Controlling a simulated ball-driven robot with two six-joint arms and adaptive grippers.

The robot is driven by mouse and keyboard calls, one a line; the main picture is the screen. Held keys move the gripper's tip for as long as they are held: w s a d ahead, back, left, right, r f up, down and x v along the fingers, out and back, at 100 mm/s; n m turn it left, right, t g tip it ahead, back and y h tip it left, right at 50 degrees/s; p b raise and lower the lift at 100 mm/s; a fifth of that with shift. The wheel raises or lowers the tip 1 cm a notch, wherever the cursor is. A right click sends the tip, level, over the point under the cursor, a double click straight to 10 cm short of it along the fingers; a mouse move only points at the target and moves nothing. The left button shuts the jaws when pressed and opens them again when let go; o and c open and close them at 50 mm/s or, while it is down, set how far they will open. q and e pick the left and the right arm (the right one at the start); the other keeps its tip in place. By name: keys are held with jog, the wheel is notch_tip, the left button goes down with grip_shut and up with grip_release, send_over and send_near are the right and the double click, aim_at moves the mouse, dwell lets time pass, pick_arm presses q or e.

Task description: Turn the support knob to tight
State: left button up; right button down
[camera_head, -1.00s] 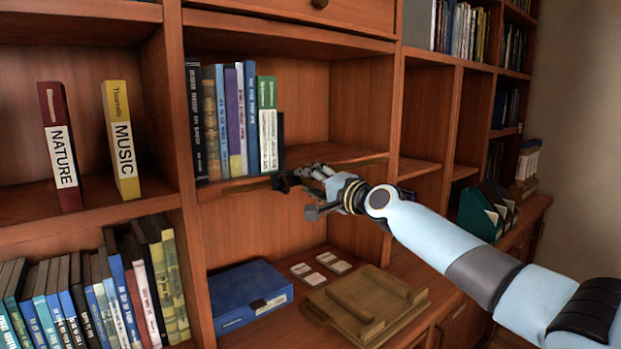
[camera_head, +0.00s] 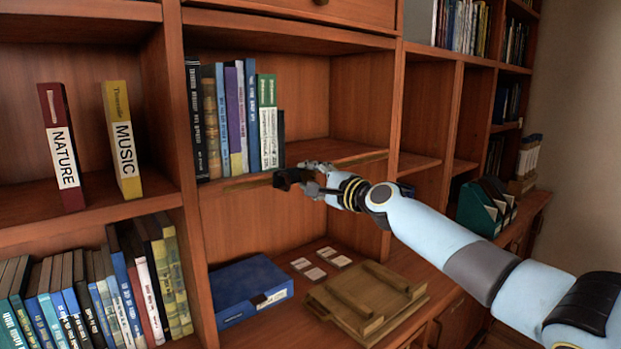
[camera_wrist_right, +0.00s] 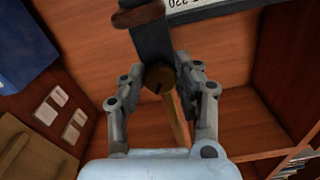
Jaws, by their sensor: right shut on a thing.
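The support knob (camera_wrist_right: 158,77) is a small round brownish piece with a dark line on its face, in the middle of the right wrist view. It sits on a dark support (camera_wrist_right: 152,42) at the front edge of the middle shelf (camera_head: 330,155). My right gripper (camera_head: 302,177) is at that edge, its two fingers (camera_wrist_right: 165,82) closed on either side of the knob. In the head view the gripper hides the knob, and the dark support (camera_head: 283,181) shows just left of it. My left gripper is not in view.
Several upright books (camera_head: 232,120) stand on the shelf just behind the support. Below are a blue box (camera_head: 245,285), white cards (camera_head: 315,272) and a brown wooden stand (camera_head: 365,300). The space directly under the shelf edge is open.

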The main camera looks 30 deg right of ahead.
jog(key=shift+f, duration=0.1)
jog(key=c, duration=0.9)
grip_release()
jog(key=shift+s+d, duration=0.2)
jog(key=shift+s, duration=1.7)
jog(key=shift+s+d, duration=0.15)
jog(key=shift+s, duration=1.7)
